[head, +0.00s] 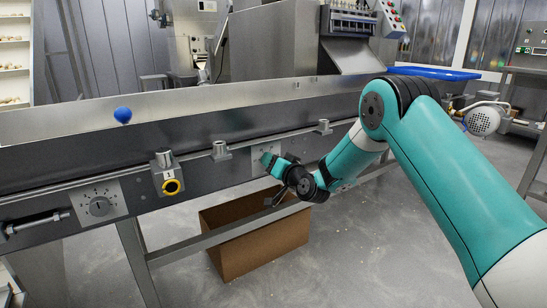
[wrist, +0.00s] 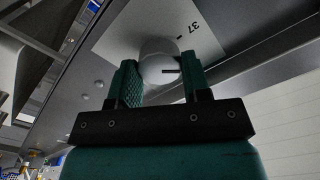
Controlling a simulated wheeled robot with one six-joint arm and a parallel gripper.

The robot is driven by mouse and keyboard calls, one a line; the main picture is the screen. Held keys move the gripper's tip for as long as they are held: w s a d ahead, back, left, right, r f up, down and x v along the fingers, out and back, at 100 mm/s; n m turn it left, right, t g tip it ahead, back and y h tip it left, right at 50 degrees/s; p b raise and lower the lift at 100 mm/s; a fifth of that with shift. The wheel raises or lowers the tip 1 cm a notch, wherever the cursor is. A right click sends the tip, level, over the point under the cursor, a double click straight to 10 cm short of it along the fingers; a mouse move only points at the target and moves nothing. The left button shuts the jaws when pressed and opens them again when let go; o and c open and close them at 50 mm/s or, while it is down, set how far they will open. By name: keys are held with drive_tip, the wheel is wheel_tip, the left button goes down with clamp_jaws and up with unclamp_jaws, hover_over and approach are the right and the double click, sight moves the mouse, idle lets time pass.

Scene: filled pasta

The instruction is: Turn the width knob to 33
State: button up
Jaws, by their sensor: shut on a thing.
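The width knob (wrist: 155,47) is a pale, rounded knob on a light plate (wrist: 112,38) in the wrist view. A dark pointer line shows on its near side. The printed number 37 with a short tick stands on the plate to the right of the knob. My gripper (wrist: 160,74) has one teal finger on each side of the knob and is shut on it. In the head view my gripper (head: 268,160) reaches the small plate (head: 266,149) on the conveyor's side, and its fingers hide the knob there.
Another dial plate with a round knob (head: 100,206) is on the conveyor side at the left. A cardboard box (head: 262,240) stands on the floor below.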

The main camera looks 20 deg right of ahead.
drive_tip(key=shift+m+p, duration=0.9)
drive_tip(key=shift+m, duration=0.6)
drive_tip(key=o, duration=0.9)
drive_tip(key=shift+s, duration=0.1)
drive_tip(key=b+v, duration=0.9)
drive_tip(key=v, duration=0.8)
drive_tip(key=shift+s, duration=0.1)
